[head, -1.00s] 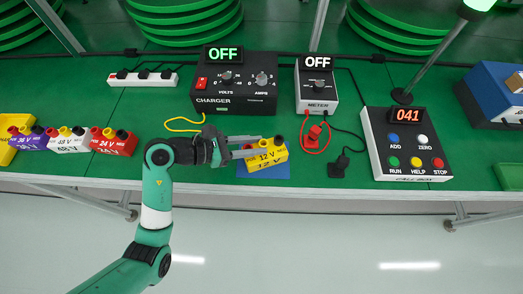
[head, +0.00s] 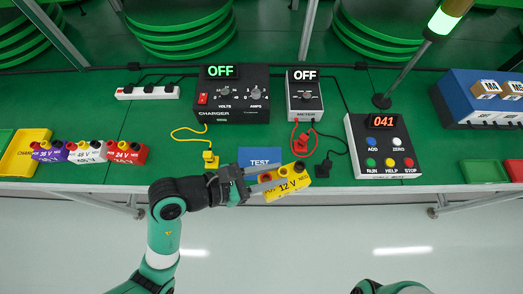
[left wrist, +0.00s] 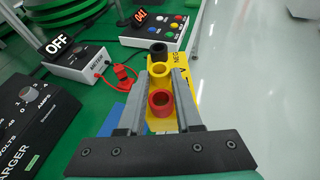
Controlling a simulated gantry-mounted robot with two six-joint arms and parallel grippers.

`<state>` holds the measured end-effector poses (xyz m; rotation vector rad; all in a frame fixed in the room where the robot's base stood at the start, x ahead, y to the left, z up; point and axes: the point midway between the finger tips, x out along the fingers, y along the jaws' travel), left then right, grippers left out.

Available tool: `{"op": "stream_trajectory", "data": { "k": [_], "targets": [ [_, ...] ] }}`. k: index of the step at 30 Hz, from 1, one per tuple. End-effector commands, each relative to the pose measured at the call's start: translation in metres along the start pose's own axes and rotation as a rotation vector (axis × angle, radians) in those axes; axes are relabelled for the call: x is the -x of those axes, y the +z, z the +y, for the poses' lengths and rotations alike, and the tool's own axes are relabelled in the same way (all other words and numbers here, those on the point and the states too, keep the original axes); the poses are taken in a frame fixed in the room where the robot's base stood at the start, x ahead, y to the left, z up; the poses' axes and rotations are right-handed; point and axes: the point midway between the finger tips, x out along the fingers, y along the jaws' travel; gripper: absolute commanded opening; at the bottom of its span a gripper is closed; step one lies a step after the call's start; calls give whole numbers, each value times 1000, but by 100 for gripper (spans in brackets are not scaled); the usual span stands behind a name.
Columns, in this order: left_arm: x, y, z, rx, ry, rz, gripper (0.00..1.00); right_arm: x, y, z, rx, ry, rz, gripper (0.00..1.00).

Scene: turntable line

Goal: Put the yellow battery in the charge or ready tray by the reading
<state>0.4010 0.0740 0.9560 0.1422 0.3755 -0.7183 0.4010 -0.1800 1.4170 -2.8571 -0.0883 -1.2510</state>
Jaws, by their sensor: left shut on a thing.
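The yellow 12 V battery (head: 285,184) is between the fingers of my left gripper (head: 272,182). It appears lifted, overlapping the table's front edge, in front and to the right of the blue TEST pad (head: 260,155). In the left wrist view the battery (left wrist: 160,72) points away from me, with its red, yellow and black posts up. The fingers (left wrist: 160,105) lie along its sides. The meter (head: 305,100) shows OFF, as does the charger (head: 232,108). A green tray (head: 484,172) and part of a red tray (head: 514,170) are at the right. My right gripper is out of view.
Purple, white and red batteries (head: 125,152) stand at the left beside a yellow tray (head: 25,152). Red (head: 300,145) and black plugs lie near the held battery. The call box (head: 383,145) shows 041. A blue crate (head: 480,98) stands at the back right.

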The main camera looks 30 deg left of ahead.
Motion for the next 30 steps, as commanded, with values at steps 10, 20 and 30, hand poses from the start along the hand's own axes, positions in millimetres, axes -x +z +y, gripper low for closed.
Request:
{"op": "stream_trajectory", "data": {
  "k": [10, 20, 30],
  "targets": [
    [3, 9, -12, 4, 12, -5, 0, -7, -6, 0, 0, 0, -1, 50],
    [40, -30, 45, 88, 205, -1, 0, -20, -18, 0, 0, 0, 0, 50],
    [68, -48, 97, 159, 401, -8, 0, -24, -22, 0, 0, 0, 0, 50]
  ]
}}
